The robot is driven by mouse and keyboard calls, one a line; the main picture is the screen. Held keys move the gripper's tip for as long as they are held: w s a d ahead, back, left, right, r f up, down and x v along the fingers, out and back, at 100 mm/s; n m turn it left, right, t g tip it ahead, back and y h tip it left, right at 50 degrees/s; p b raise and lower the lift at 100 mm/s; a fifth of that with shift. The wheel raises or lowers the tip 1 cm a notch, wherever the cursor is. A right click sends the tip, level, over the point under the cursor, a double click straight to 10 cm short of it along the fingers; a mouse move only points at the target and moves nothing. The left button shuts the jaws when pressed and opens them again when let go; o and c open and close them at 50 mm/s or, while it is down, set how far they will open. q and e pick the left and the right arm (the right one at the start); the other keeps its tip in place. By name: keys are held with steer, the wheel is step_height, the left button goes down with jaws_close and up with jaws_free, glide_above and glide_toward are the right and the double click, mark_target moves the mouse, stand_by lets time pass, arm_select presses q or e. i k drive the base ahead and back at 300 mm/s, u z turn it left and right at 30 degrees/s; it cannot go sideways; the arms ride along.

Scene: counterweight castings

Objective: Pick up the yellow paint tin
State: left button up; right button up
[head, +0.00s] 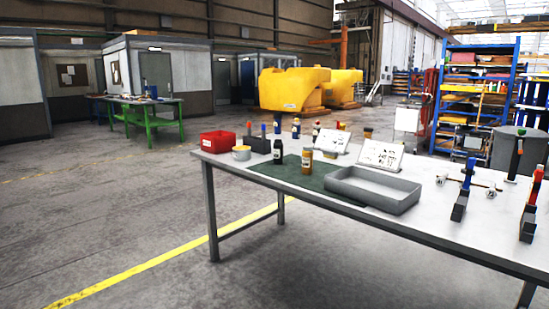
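A small, short round tin with yellowish sides and a pale top (241,153) stands at the near left of the grey worktable (232,170). It is likely the yellow paint tin; its label is too small to read. It stands just in front of the red bin (218,141) and to the left of a dark holder (259,144). Neither of my grippers shows in the head view, and nothing is seen touching the tin.
A dark bottle (278,151) and an amber bottle (307,161) stand by a green mat (275,174). A grey tray (373,190) lies to the right, with clamps (462,190) beyond. Open floor (130,220) lies left of the table.

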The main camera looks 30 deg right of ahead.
mark_target(307, 156)
steer(key=u, duration=0.05)
steer(key=i, duration=2.2)
steer(key=z, duration=1.4)
steer(key=i, duration=1.2)
steer(key=z, duration=1.1)
